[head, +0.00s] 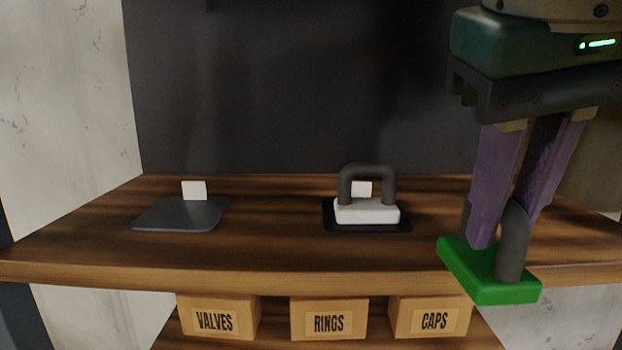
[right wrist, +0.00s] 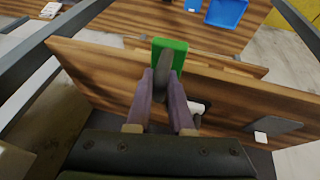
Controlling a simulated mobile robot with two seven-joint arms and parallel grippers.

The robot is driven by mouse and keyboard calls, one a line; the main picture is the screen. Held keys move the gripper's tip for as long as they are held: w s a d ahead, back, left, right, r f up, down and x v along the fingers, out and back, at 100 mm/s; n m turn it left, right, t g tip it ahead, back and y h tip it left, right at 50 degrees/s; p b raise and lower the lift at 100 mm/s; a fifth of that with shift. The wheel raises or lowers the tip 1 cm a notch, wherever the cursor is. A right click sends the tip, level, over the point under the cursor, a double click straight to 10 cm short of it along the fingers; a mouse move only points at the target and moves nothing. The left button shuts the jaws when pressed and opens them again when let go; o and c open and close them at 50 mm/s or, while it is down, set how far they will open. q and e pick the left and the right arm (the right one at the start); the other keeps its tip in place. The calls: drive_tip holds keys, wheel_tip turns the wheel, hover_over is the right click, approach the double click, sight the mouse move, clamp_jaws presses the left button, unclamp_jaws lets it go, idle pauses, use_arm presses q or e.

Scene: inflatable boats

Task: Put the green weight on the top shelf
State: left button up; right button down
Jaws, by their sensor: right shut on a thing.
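The green weight (head: 490,287) has a flat green base and a grey loop handle. My right gripper (head: 503,228) is shut on that handle, and the base hangs below the purple fingers. In the head view the weight covers part of the front edge of the wooden top shelf (head: 270,245), at the right. In the right wrist view, the green weight (right wrist: 179,46) shows beyond the fingertips of my right gripper (right wrist: 163,78). The handle's top is partly hidden by the fingers. My left gripper is in neither view.
A white weight (head: 367,211) with a dark handle stands on a black mat mid-shelf. A grey mat (head: 180,214) with a white tag (head: 194,190) is empty at left. Boxes marked VALVES (head: 214,321), RINGS (head: 329,323) and CAPS (head: 434,321) sit below. A blue tray (right wrist: 226,13) lies lower down.

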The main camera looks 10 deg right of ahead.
drive_tip(key=shift+w+d+f+b, duration=0.2)
drive_tip(key=shift+w+d+b, duration=0.05)
drive_tip(key=shift+w+d, duration=0.25)
drive_tip(key=shift+w+d+f+b, duration=0.15)
drive_tip(key=shift+w+d+b, duration=0.15)
drive_tip(key=shift+w, duration=0.2)
drive_tip(key=w+d, duration=0.2)
drive_tip(key=w+d+p, duration=0.1)
drive_tip(key=w+d, duration=0.1)
drive_tip(key=w, duration=0.1)
drive_tip(key=w+d+p, duration=0.1)
drive_tip(key=w+d, duration=0.1)
drive_tip(key=w, duration=0.1)
drive_tip(key=shift+w+d+r, duration=0.15)
drive_tip(key=shift+d+r, duration=0.25)
drive_tip(key=shift+w+d+p, duration=0.4)
drive_tip(key=shift+w+d, duration=0.35)
drive_tip(key=shift+w, duration=0.2)
drive_tip(key=shift+f, duration=0.85)
